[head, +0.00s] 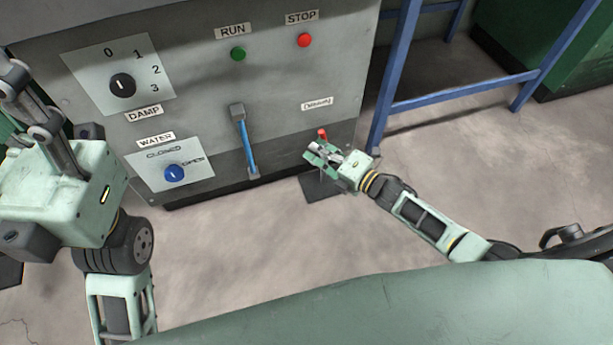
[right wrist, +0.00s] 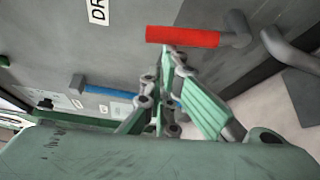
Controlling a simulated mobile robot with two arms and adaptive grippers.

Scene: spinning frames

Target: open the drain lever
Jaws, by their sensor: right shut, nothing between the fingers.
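The drain lever (head: 322,134) has a red grip and sits low on the right side of the grey panel, below a small label. In the right wrist view the red lever (right wrist: 182,36) lies level, its right end on a dark pivot. My right gripper (head: 314,150) is shut and empty, its tips just below the red grip. In the right wrist view the tips of the right gripper (right wrist: 172,52) come close to the grip's lower edge; I cannot tell whether they touch. My left gripper (head: 30,100) is at the far left, its finger opening unclear.
A blue-handled lever (head: 246,145) hangs left of the drain lever. The panel has a damp dial (head: 122,85), a water knob (head: 174,173), a green button (head: 238,54) and a red button (head: 305,40). A blue metal frame (head: 396,75) stands right. A grey pipe (right wrist: 290,50) is beside the pivot.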

